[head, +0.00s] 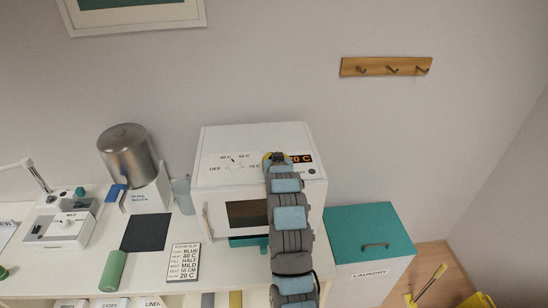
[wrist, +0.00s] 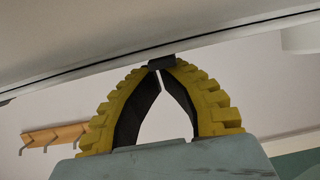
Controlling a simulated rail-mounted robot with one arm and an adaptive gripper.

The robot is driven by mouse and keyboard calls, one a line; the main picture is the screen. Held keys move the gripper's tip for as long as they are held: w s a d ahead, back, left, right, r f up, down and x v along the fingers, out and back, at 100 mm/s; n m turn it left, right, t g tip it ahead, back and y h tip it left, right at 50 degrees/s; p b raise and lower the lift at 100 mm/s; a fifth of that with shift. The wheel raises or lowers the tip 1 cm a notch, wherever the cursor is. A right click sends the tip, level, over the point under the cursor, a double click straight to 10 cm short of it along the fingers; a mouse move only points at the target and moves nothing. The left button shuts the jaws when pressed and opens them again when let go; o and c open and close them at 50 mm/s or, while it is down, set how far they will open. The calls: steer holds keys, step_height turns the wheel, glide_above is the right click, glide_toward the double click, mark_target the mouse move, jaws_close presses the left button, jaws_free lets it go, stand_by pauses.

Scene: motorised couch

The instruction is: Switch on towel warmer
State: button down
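The towel warmer is a white box (head: 219,184) with a dark window in its front. Its sloped top panel carries a dial (head: 234,163) marked OFF, 40 C, 55 C and 70 C, an orange display (head: 301,159) whose visible part reads "0 C", and a small dark round button (head: 312,171). My gripper (head: 276,157) is over the panel, between dial and display, partly hiding both the panel and the display. In the wrist view its yellow fingers (wrist: 161,68) converge at their tips by a dark piece beside a pale edge. I cannot tell whether they touch it.
A teal-topped laundry box (head: 368,236) stands to the right. A steel canister (head: 128,155), a clear cup (head: 184,195), a room slip card (head: 184,262) and a green roll (head: 111,270) are on the left. A wooden hook rail (head: 386,66) is on the wall.

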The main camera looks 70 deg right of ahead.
steer(key=shift+s+a+f, duration=0.1)
steer(key=shift+s+a, duration=0.2)
steer(key=shift+a, duration=0.25)
steer(key=r, duration=0.4)
steer(key=shift+s+a+r, duration=0.1)
steer(key=shift+a+r, duration=0.2)
steer(key=shift+r, duration=0.05)
steer(key=s+a+b, duration=0.1)
steer(key=s+a, duration=0.4)
steer(key=a, duration=0.3)
steer(key=shift+a, duration=0.35)
steer(key=shift+r, duration=0.1)
